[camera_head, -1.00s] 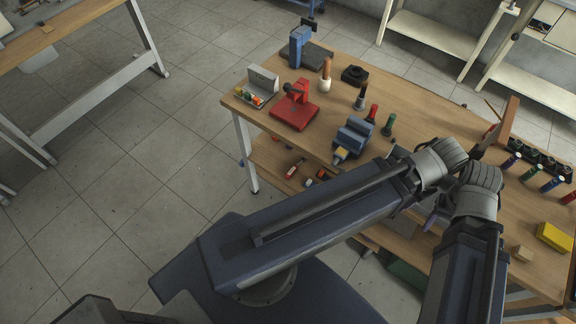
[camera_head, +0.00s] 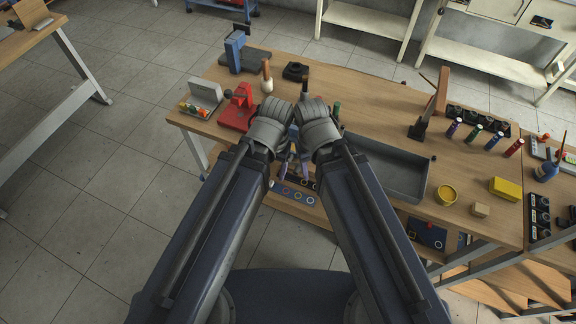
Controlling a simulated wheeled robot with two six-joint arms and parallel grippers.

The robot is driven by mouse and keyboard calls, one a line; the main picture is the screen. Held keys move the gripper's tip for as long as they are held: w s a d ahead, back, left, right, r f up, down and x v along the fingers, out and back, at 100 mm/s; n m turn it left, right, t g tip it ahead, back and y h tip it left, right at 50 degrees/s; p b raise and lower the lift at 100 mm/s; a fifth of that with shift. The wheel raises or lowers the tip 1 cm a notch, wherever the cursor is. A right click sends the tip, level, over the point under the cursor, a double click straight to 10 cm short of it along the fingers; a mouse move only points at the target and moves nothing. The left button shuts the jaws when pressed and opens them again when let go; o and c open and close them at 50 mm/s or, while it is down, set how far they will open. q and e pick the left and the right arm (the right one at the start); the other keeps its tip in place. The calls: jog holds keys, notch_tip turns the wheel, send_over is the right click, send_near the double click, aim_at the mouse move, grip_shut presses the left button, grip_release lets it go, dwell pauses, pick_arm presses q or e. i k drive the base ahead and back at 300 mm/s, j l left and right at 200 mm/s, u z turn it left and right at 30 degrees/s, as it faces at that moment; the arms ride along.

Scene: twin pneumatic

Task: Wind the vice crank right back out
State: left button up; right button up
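A blue-grey block that looks like the vice (camera_head: 293,131) stands at the front edge of the wooden bench. It is almost wholly hidden behind my two wrists, and only a small blue patch shows between them. I cannot see its crank. My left gripper (camera_head: 281,176) and my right gripper (camera_head: 303,168) point down close together in front of that patch, at the bench's front edge. Only slivers of their fingers show below the wrists. I cannot tell whether either is open or shut, or touches the vice.
Left of my wrists are a red tool on a square base (camera_head: 237,112) and a grey holder with small coloured parts (camera_head: 204,98). A grey tray (camera_head: 385,170) lies close to my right arm.

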aim_at(293, 164)
jog(key=k+l, duration=0.95)
jog(key=l, duration=0.15)
jog(key=k+j+z, duration=0.05)
